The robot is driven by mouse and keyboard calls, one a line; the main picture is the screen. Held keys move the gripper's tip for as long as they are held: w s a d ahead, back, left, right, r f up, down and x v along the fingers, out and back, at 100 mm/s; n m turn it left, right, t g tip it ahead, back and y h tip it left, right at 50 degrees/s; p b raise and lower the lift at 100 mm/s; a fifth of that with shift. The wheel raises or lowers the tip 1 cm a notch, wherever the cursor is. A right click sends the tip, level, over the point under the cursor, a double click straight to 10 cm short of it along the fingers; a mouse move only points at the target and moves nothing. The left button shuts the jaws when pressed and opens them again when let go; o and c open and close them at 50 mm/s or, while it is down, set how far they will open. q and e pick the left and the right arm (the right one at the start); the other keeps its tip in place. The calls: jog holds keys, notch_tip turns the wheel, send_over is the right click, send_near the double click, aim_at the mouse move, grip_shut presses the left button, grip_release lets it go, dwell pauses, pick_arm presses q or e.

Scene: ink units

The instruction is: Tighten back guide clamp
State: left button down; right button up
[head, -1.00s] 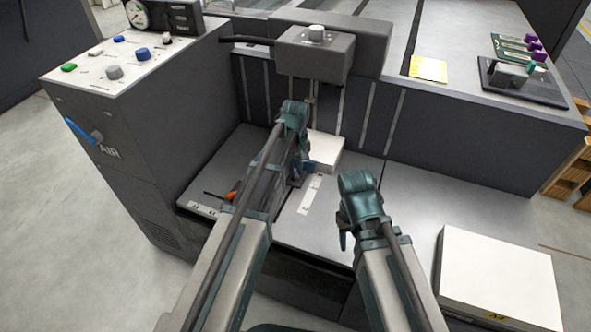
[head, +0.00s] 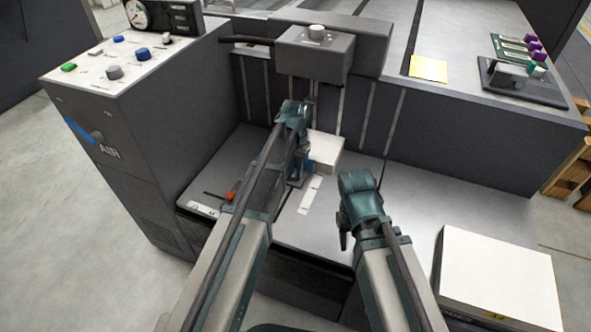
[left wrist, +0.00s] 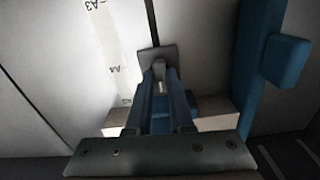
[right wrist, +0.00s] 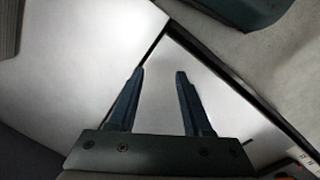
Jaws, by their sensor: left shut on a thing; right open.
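In the left wrist view my left gripper (left wrist: 161,82) is shut on a small grey clamp piece (left wrist: 158,70) that stands up between its blue fingers. A dark plate (left wrist: 156,54) lies just beyond it, and a blue part shows below, between the fingers. A blue upright bar with a block (left wrist: 288,60) stands to the right. In the head view, blue parts (head: 307,166) show beside my left wrist, which hides most of the clamp. My right gripper (right wrist: 160,74) is open and empty, above pale surfaces; its wrist (head: 359,200) shows in the head view.
A small white paper stack (head: 326,149) sits right of the clamp area, by a size-marked strip (head: 311,195). A larger white stack (head: 500,275) lies at the right. A control cabinet (head: 125,140) stands left, and a dark head unit (head: 315,55) overhangs the back. An orange-red piece (head: 231,196) lies left.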

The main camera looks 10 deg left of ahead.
aim_at(295, 173)
pick_arm(q)
jog(key=m, duration=0.4)
jog(key=shift+m, duration=2.2)
jog(key=c, duration=0.8)
grip_release()
jog(key=shift+r, duration=0.1)
pick_arm(e)
jog(key=shift+r, duration=0.15)
pick_arm(q)
notch_tip(295, 173, up, 14)
jog(key=p, duration=1.3)
jog(key=shift+f+p, duration=0.2)
jog(key=shift+p, duration=0.2)
pick_arm(e)
notch_tip(295, 173, up, 14)
jog(key=shift+f, duration=0.2)
